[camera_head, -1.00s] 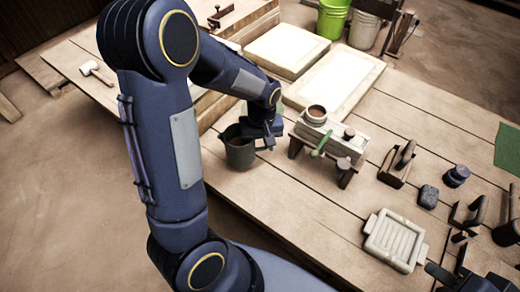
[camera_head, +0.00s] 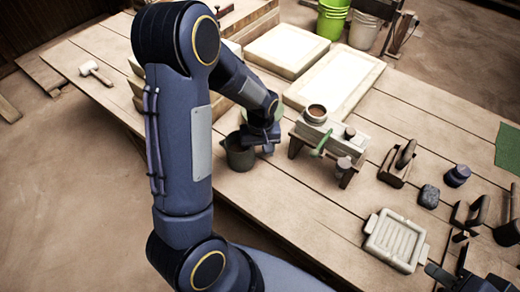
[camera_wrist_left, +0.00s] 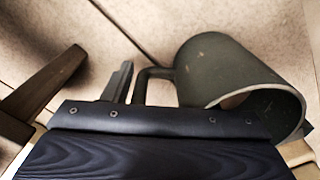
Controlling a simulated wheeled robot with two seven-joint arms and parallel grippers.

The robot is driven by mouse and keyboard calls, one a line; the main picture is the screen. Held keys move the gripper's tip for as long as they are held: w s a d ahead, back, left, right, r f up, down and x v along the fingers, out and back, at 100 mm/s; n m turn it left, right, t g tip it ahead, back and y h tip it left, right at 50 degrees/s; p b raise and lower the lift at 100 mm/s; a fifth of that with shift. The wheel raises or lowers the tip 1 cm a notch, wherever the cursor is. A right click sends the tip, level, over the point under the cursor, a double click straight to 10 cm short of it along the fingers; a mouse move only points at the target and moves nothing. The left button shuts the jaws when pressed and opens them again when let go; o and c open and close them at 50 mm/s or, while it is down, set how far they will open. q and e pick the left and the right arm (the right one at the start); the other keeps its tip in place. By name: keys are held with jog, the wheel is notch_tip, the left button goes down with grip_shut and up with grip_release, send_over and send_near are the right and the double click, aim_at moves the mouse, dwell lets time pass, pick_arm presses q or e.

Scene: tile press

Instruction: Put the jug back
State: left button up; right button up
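The jug (camera_head: 240,155) is a dark grey-green vessel standing on the plank table, left of the small wooden stand. In the left wrist view the jug (camera_wrist_left: 222,65) shows at the right, its mouth toward the lower right and its handle (camera_wrist_left: 146,84) toward the left. My left gripper (camera_head: 267,146) is low at the jug's handle side. One finger shows just left of the handle with a narrow gap; the other finger is hidden, and the gripper looks open. My right gripper (camera_head: 452,274) is only partly seen at the bottom right edge; its fingers are unclear.
The wooden stand (camera_head: 345,134) right of the jug carries a pot of brown material (camera_head: 315,113) and a green-handled tool (camera_head: 320,143). The table's front edge is close to the jug.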

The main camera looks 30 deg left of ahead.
pick_arm(q)
jog(key=shift+o, duration=0.8)
jog(key=shift+r, duration=0.25)
notch_tip(320, 180, up, 12)
jog(key=shift+f+p, duration=0.1)
jog(key=shift+p, duration=0.6)
jog(key=s+d+r+m+t+h, duration=0.2)
jog(key=s+d+r+m, duration=0.1)
jog(key=s, duration=0.6)
jog(key=s+d+r+m+t+h, duration=0.2)
jog(key=s+r, duration=0.3)
jog(key=s, duration=0.4)
jog(key=shift+s+d+m+t, duration=0.25)
jog(key=shift+d+m+t, duration=0.25)
jog(key=shift+d+t, duration=0.35)
